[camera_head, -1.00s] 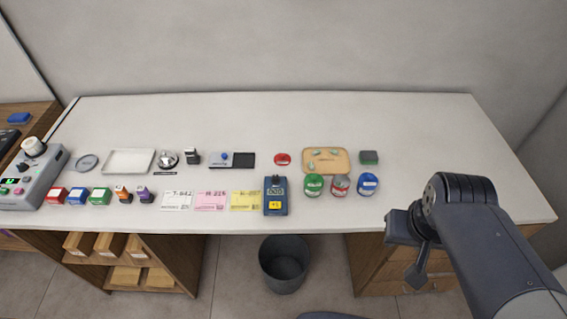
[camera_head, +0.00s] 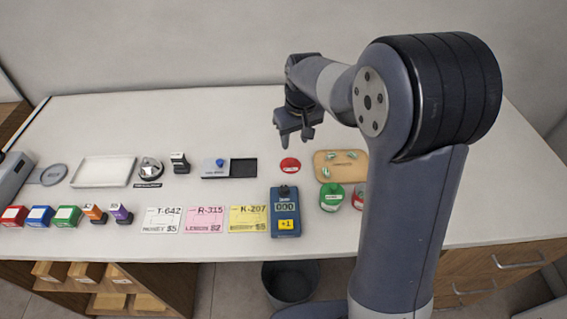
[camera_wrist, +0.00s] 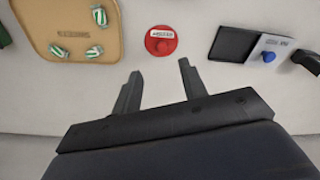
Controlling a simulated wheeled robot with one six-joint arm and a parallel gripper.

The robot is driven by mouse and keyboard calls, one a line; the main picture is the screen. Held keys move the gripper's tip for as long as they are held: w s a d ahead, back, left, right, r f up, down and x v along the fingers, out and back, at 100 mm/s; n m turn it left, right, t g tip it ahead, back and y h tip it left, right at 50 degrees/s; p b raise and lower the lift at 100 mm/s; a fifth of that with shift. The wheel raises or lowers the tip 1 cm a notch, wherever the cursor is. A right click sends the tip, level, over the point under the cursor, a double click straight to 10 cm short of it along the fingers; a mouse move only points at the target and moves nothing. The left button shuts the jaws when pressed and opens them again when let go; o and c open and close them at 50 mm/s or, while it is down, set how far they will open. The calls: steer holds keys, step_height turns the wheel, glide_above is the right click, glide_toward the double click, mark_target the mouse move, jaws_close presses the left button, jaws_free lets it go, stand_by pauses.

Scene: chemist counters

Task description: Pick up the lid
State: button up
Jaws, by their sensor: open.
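A round red lid (camera_head: 290,165) lies flat on the white counter, between the black-and-grey slotted box and the tan tray. It also shows in the wrist view (camera_wrist: 161,41), with a small label across its middle. My gripper (camera_head: 294,138) is above the counter, a little behind the lid in the head view. In the wrist view its two fingers (camera_wrist: 158,84) are apart with nothing between them, and the lid lies just beyond the fingertips.
The tan tray (camera_head: 321,171) with green-striped pieces and the slotted box (camera_head: 243,168) flank the lid. A green-topped jar (camera_head: 331,197) and a blue counter device (camera_head: 285,222) stand in front. My arm hides the counter's right part.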

mark_target(291, 160)
steer(key=f, duration=0.3)
steer(key=w+f, duration=0.1)
steer(key=f, duration=0.1)
steer(key=f+p, duration=0.1)
steer(key=f, duration=0.2)
steer(key=shift+w+a+f, duration=0.15)
steer(key=shift+a+f, duration=0.2)
steer(key=shift+a, duration=0.05)
jaws_close()
